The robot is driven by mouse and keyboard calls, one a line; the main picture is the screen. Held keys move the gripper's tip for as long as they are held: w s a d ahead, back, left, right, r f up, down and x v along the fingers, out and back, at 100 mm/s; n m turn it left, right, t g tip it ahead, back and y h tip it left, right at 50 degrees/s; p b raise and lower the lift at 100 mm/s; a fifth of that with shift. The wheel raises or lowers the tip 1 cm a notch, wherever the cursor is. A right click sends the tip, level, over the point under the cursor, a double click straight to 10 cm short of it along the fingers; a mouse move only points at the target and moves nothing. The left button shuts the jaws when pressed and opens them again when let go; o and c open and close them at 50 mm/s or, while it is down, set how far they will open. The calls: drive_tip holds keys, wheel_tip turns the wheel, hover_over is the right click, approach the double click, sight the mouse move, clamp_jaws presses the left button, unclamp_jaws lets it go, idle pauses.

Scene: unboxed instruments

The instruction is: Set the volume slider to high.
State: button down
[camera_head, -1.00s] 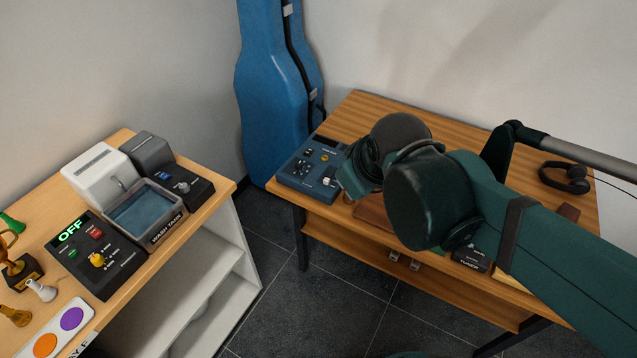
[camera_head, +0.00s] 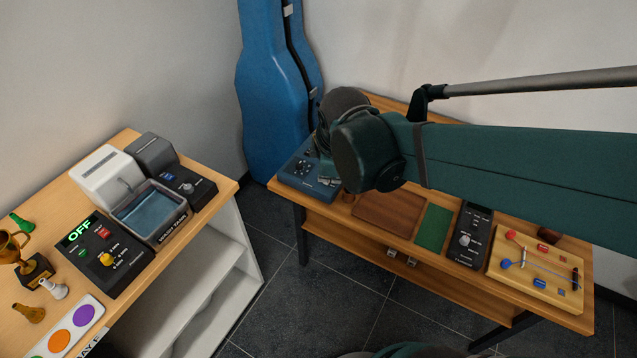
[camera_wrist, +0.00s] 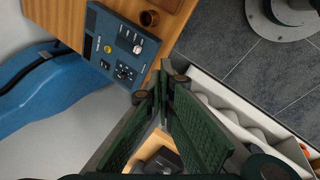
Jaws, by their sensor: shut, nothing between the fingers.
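The blue control box (camera_head: 300,178) sits at the left end of the striped wooden table in the head view, partly covered by my arm. The labels are too small to read, so I cannot tell the volume slider's setting. My gripper (camera_wrist: 161,92) is shut and empty, its tips near the box's edge in the picture. I cannot tell whether they touch it.
A small brown cup (camera_wrist: 149,18) stands beside the box. A brown mat (camera_head: 388,213), green mat (camera_head: 434,228), black tuner box (camera_head: 470,235) and a wooden board (camera_head: 540,268) lie to the right. A blue instrument case (camera_head: 275,95) stands behind. Another table with devices is at left.

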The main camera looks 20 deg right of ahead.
drive_tip(key=w+n, duration=0.2)
drive_tip(key=n+g+h+p, duration=0.15)
drive_tip(key=n+p, duration=0.35)
drive_tip(key=n, duration=0.6)
approach(320, 190)
drive_tip(key=shift+g, duration=0.45)
drive_tip(key=s+a+r, duration=0.1)
drive_tip(key=r, duration=0.1)
drive_tip(key=s+a+r, duration=0.1)
drive_tip(key=s+a, duration=0.1)
drive_tip(key=shift+a+r, duration=0.25)
drive_tip(key=shift+r, duration=0.15)
drive_tip(key=shift+w+f, duration=0.1)
drive_tip(key=shift+f, duration=0.05)
drive_tip(key=shift+w+d+f+b, duration=0.25)
drive_tip(key=shift+w+d+f, duration=0.5)
drive_tip(key=shift+f, duration=0.8)
drive_tip(key=shift+w+d+f+b, duration=0.25)
drive_tip(key=shift+w+d+f, duration=0.55)
drive_tip(key=shift+f, duration=0.8)
drive_tip(key=shift+w+d+f+b, duration=0.25)
drive_tip(key=shift+w+d+f, duration=0.5)
drive_tip(key=shift+f, duration=0.8)
drive_tip(key=w+d+b, duration=0.1)
drive_tip(key=w+d, duration=0.4)
drive_tip(key=shift+w+d, duration=0.35)
